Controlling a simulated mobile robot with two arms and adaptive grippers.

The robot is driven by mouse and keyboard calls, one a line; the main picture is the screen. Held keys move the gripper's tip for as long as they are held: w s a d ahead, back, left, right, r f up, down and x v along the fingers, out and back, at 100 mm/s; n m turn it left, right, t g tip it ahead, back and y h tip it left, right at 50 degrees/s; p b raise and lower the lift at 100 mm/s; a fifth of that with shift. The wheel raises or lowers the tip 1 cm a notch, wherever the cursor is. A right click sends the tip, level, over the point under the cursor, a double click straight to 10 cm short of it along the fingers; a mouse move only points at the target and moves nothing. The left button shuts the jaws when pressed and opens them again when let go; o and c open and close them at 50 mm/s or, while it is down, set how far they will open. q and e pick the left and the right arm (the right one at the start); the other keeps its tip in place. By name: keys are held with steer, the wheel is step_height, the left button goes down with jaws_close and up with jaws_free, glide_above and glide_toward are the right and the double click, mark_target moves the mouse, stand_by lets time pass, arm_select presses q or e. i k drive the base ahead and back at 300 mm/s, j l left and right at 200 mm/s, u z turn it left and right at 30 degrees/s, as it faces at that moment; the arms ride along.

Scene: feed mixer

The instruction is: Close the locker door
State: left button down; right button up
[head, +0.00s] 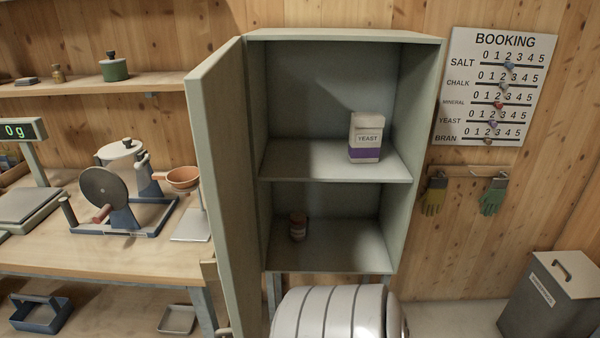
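The grey-green locker (325,36) stands in the middle of the head view, its front open. Its door (228,185) is hinged on the left side and stands swung far out toward me, seen nearly edge-on. A pale handle-like piece (209,272) shows on the door's outer side, low down. Inside, a yeast packet (366,137) stands upright on the middle shelf, and a small brown jar (298,227) stands at the bottom left. Both are inside the locker's front edge. Neither of my grippers shows.
A workbench (120,258) left of the door holds a scale (30,195) and a slicer-like machine (118,195). A white banded rounded body (330,313) is in front of the locker's bottom. A grey lidded bin (550,300) stands at right. Gloves hang below the booking board (494,86).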

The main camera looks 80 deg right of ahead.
mark_target(215, 89)
steer(key=i+z, duration=0.1)
steer(key=z, duration=0.3)
steer(key=i+z, duration=0.1)
steer(key=z, duration=0.3)
steer(key=i+z, duration=0.15)
steer(key=z, duration=0.25)
steer(key=i+z, duration=0.1)
steer(key=z, duration=0.35)
steer(key=i+z, duration=0.1)
steer(key=z, duration=0.3)
